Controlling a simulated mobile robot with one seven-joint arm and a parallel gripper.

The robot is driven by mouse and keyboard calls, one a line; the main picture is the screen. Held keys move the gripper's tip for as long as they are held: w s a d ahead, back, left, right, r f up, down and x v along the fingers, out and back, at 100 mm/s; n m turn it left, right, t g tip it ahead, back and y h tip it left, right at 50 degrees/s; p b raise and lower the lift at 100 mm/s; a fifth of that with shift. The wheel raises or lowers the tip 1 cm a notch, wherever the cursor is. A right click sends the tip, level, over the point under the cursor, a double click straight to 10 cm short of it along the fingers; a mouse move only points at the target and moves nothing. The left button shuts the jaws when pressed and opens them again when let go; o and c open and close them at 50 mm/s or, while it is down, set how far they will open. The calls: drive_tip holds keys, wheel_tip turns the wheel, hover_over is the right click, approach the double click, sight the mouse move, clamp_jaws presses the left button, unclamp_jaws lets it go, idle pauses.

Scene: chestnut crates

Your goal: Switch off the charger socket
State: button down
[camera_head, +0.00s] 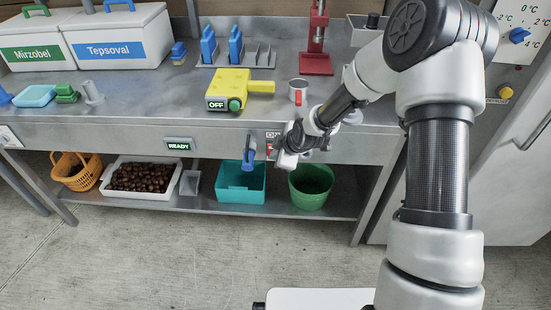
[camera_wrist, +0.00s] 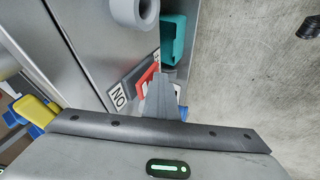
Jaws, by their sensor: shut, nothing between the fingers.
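A small switch panel on the bench's front apron has a red part (camera_head: 270,149), partly hidden behind my gripper in the head view. In the wrist view the red part (camera_wrist: 147,76) lies just beyond my fingertips, beside a label (camera_wrist: 118,95) that reads as ON upside down. I cannot tell the position of the switch. My gripper (camera_head: 284,157) is shut and empty, in front of the apron at the panel. The wrist view shows its closed fingers (camera_wrist: 162,90) close to the red part; I cannot tell whether they touch. A white wall-type socket (camera_head: 8,136) is at the far left.
A blue-handled item (camera_head: 249,154) hangs left of my gripper. A READY display (camera_head: 178,144) is further left. Below, the shelf holds a teal bin (camera_head: 238,187), a green bucket (camera_head: 311,196) and a white crate (camera_head: 111,188) of chestnuts. A yellow box (camera_head: 232,84) reading OFF stands above.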

drive_tip(key=shift+p, duration=0.65)
drive_tip(key=shift+r, duration=0.15)
drive_tip(key=shift+w+r+p, duration=0.15)
drive_tip(key=shift+r+p, duration=0.25)
drive_tip(key=shift+r, duration=0.35)
